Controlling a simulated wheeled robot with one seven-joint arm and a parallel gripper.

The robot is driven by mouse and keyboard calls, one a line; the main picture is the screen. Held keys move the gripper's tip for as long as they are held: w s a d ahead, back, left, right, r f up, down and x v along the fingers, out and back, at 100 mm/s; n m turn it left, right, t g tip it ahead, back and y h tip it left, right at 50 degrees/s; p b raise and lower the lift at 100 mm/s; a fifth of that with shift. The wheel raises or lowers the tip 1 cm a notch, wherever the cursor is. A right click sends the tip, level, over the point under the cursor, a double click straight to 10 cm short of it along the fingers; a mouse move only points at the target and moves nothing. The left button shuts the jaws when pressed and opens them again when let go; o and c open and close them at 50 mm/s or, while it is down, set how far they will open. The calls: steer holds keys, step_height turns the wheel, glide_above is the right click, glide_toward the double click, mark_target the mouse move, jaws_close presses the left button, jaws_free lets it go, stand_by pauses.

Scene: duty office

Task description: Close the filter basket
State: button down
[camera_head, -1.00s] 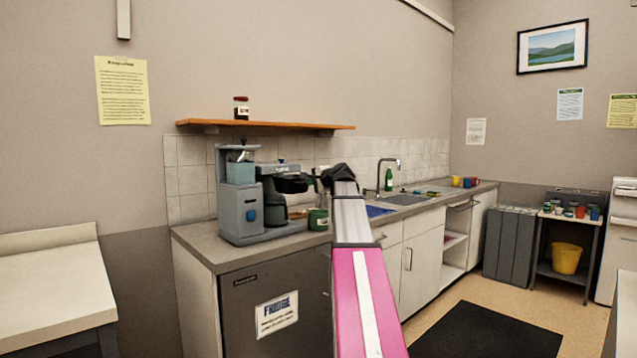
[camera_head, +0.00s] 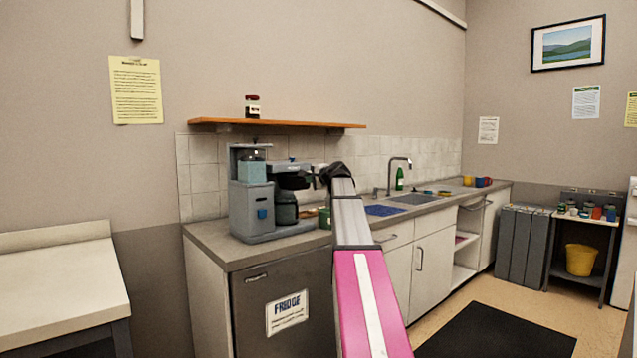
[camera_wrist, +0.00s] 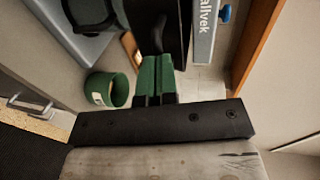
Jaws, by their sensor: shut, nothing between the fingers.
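The coffee machine (camera_head: 250,195) stands on the counter, grey-blue with a black brewing part. The dark filter basket (camera_head: 290,181) sits under the machine's top, above the glass jug (camera_head: 285,208). In the wrist view a dark part of the basket (camera_wrist: 178,35) lies along the machine's lettered top (camera_wrist: 205,35). My gripper (camera_wrist: 156,62) has green fingers pressed together, with nothing between them. Their tips are at the basket's dark handle; I cannot tell whether they touch. In the head view my gripper (camera_head: 322,176) is just right of the basket and partly hidden by my wrist.
A green mug (camera_wrist: 107,90) stands on the counter close beside my fingers. The jug also shows in the wrist view (camera_wrist: 90,12). A wooden shelf (camera_head: 280,123) with a jar (camera_head: 252,106) is above. The sink (camera_head: 415,199) is to the right.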

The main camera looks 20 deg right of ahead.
mark_target(297, 182)
steer(key=x, duration=0.2)
steer(key=r+x, duration=0.1)
steer(key=x, duration=0.2)
steer(key=r+x, duration=0.1)
steer(key=x, duration=0.2)
steer(key=shift+w+a+f, duration=0.1)
steer(key=shift+w+a, duration=0.15)
steer(key=shift+w, duration=0.25)
steer(key=shift+w, duration=0.1)
